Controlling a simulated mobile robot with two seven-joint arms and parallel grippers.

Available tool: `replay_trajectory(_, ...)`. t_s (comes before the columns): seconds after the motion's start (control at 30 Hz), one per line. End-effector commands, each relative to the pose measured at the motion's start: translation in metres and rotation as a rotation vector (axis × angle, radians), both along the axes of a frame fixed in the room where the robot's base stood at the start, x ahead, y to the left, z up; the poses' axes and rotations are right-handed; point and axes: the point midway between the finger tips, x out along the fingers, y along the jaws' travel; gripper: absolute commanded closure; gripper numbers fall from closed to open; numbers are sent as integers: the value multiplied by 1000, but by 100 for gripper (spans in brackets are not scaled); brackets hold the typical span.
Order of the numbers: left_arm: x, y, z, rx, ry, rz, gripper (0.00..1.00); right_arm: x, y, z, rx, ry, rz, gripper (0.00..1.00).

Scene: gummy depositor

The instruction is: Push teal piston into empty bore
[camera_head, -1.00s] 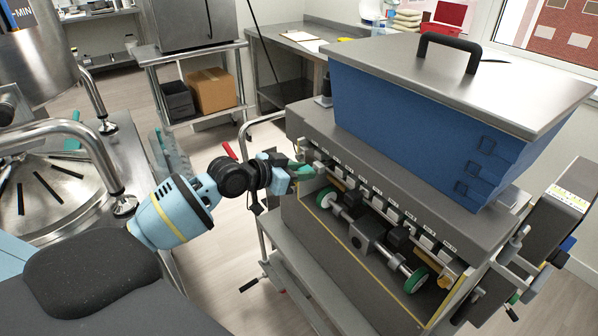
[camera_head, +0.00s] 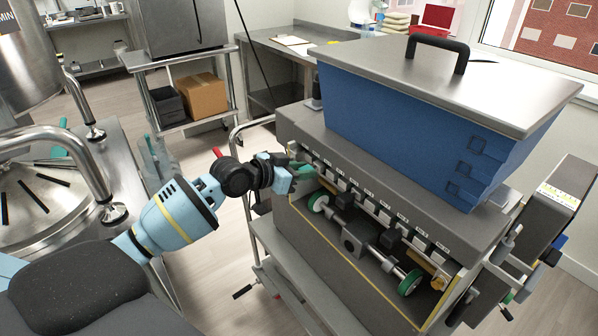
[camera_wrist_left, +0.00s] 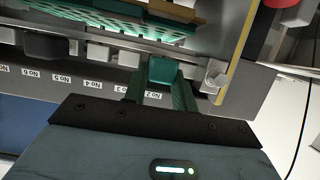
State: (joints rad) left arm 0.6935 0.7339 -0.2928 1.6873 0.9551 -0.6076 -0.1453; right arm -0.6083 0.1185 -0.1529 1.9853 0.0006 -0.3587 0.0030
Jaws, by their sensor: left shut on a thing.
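The teal piston (camera_wrist_left: 162,70) shows in the left wrist view between the green fingers of my left gripper (camera_wrist_left: 160,88), at the row of bores near the label "No 2". My left gripper is shut on it. In the head view my left gripper (camera_head: 299,174) is at the left end of the depositor's piston row, and its fingers hide most of the piston there. How deep the piston sits in its bore I cannot tell. Grey-white piston blocks (camera_wrist_left: 97,52) stand along the row beside it. My right gripper is not in view.
The blue hopper (camera_head: 410,125) with a metal lid stands above the row. A shaft with green-rimmed wheels (camera_head: 410,282) lies in front of and below the pistons. A steel cart (camera_head: 330,305) carries the depositor. Open floor (camera_head: 225,262) lies left of it.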

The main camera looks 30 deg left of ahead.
Motion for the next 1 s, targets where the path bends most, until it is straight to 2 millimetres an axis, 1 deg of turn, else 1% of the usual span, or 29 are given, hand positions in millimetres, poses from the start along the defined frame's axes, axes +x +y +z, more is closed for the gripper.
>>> replay_trajectory(0.17,5,-2,0,0,0,0,100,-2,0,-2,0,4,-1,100)
replay_trajectory(0.4,5,-2,0,0,0,0,100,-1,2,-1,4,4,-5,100)
replay_trajectory(0.43,5,-2,0,0,0,0,71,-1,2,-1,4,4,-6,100)
replay_trajectory(0.6,4,-2,0,0,0,0,48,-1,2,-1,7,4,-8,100)
replay_trajectory(0.93,4,-2,0,0,1,0,48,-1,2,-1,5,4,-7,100)
replay_trajectory(1.0,0,0,1,2,0,1,48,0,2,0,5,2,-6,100)
